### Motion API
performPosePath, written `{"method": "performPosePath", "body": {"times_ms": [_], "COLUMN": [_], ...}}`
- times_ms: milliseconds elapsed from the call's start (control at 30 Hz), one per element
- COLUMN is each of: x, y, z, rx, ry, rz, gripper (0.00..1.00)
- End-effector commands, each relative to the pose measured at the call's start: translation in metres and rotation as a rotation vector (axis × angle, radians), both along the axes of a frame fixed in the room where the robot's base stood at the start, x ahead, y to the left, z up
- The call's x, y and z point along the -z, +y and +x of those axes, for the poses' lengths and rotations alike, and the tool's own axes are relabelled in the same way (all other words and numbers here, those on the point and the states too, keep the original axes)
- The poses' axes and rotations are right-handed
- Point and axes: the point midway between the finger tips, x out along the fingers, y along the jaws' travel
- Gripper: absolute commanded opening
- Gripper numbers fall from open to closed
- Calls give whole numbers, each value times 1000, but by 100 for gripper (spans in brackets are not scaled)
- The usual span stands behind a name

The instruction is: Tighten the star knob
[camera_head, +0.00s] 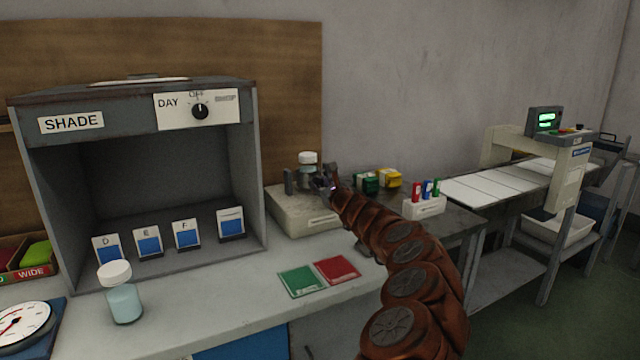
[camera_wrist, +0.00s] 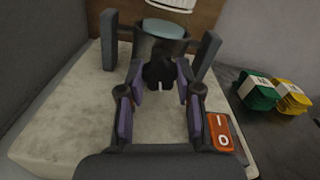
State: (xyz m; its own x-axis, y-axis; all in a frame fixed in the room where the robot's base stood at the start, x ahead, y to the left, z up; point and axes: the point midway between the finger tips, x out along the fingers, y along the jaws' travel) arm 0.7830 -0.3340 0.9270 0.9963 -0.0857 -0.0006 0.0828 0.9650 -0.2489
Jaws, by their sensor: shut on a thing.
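The black star knob (camera_wrist: 159,73) shows in the wrist view at the front of a dark round holder (camera_wrist: 161,46) between two upright grey posts. My gripper (camera_wrist: 160,84) is shut on the knob, with one finger on each side of it. In the head view my gripper (camera_head: 329,188) is at the front of the holder, and the knob is too small and covered to make out. A white-capped jar (camera_head: 308,157) stands in the holder, on a beige machine (camera_head: 303,217). How tight the knob is cannot be told.
An orange rocker switch (camera_wrist: 220,132) is on the machine's right front. Green and yellow packs (camera_head: 389,178) and a white holder of colored tubes (camera_head: 424,207) stand to the right. The shade cabinet (camera_head: 255,190) is close on the left. Green and red cards (camera_head: 300,281) lie in front.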

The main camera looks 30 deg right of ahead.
Motion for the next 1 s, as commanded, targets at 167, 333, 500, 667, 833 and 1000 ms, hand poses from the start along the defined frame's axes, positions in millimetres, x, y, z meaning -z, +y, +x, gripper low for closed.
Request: {"method": "performPosePath", "body": {"times_ms": [167, 333, 500, 667, 833, 1000], "x": [1, 1, 2, 2, 1, 1], "y": [1, 1, 1, 1, 1, 0], "z": [0, 0, 0, 0, 0, 0], "rx": [-1, -1, 0, 0, 0, -1], "ry": [-2, -3, -3, -3, -3, -4], "rz": [46, 63, 65, 64, 64, 64], "gripper": [0, 0, 0, 0, 50, 59]}}
